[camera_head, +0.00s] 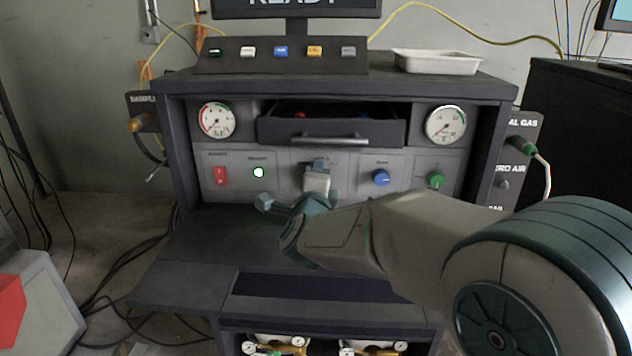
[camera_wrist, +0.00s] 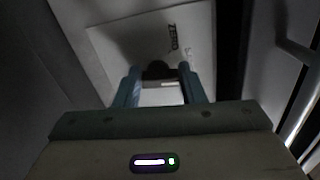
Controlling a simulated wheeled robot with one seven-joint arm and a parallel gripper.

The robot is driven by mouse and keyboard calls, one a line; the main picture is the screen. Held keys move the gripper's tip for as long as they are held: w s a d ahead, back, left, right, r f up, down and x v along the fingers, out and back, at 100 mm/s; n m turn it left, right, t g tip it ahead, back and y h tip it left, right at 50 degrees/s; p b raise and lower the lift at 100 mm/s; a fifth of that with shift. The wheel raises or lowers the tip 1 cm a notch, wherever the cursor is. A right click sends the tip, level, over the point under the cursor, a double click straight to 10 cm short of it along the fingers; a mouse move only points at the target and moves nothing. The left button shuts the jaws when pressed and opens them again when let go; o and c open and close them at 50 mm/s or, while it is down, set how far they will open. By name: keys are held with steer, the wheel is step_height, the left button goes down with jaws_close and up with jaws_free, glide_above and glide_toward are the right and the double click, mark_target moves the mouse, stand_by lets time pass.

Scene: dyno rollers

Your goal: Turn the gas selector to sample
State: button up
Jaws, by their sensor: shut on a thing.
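The gas selector, a dark knob (camera_wrist: 158,71), shows in the wrist view between the two fingertips of my gripper (camera_wrist: 160,86). The fingers are shut on it from both sides. A label reading ZERO is printed on the pale plate (camera_wrist: 120,35) beyond the knob. In the head view my gripper (camera_head: 317,180) is at the middle panel of the console, and my wrist and gripper hide the knob there. The label above that panel is too small to read, and where the knob's pointer is set cannot be told.
An open drawer (camera_head: 330,130) with a bar handle juts out just above my gripper. The dark shelf (camera_head: 225,232) below left is clear.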

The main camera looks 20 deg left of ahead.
steer(key=shift+f+n, duration=0.1)
steer(key=shift+n, duration=0.5)
steer(key=o, duration=1)
steer(key=v, duration=1.4)
steer(key=shift+a+p, duration=0.1)
steer(key=shift+p, duration=0.3)
